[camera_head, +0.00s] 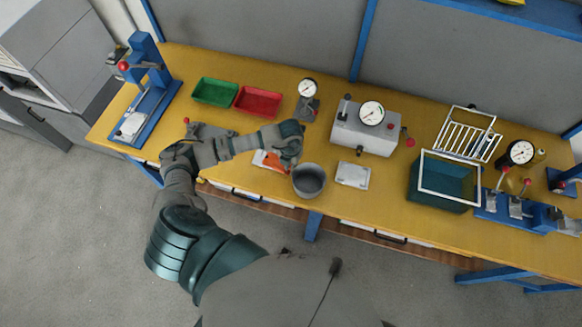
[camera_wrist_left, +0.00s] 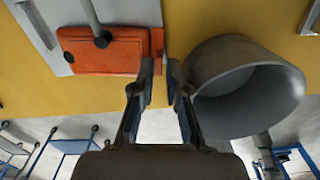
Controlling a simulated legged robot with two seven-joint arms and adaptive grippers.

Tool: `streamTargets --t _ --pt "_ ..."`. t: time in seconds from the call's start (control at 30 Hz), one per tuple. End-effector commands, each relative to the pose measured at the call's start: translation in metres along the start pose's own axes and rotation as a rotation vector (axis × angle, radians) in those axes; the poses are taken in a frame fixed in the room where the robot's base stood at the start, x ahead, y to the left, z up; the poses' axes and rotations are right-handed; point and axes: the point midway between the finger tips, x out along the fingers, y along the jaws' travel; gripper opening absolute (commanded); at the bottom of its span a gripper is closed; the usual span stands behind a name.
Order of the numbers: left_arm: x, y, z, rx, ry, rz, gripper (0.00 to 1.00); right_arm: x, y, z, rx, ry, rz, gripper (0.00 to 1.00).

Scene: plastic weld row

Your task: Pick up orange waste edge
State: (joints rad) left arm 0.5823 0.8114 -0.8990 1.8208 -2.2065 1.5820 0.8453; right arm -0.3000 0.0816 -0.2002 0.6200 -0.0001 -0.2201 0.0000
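The orange part (camera_wrist_left: 105,52) lies in a grey and white fixture on the table, partly under a grey clamp bar. A narrow orange strip, the waste edge (camera_wrist_left: 157,42), runs along its right end in the left wrist view. In the head view the orange part (camera_head: 265,160) is partly covered by my left arm. My left gripper (camera_wrist_left: 160,68) is open and empty. Its fingertips are just short of the strip in the left wrist view; whether they touch it I cannot tell. In the head view the left gripper (camera_head: 291,160) is beside the orange part. My right gripper is not in view.
A grey bin (camera_head: 309,181) stands close to the right of the left gripper. A white plate (camera_head: 353,175) lies beyond it. Red (camera_head: 257,101) and green (camera_head: 215,91) trays, a gauge box (camera_head: 365,135) and a teal crate (camera_head: 440,185) stand on the yellow table.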

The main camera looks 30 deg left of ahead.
Motion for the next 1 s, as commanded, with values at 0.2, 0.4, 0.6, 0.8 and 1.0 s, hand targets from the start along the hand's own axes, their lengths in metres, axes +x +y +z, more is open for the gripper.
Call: streamTargets --t 0.2,0.4,0.6,0.8,1.0 --pt "0.016 0.0 0.0 0.0 0.0 0.0 0.14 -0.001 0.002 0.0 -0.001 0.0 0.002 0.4" --pt "0.018 -0.001 -0.001 0.001 0.005 0.0 0.03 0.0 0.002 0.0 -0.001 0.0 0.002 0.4" --pt "0.019 -0.001 -0.003 0.002 0.009 -0.001 0.0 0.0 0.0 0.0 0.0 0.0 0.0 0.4" --pt "0.02 -0.002 -0.004 0.002 0.012 -0.001 0.0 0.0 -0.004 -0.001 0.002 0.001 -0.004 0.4" --pt "0.014 -0.002 -0.003 0.003 0.011 -0.002 0.0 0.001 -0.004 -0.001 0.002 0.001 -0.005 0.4"
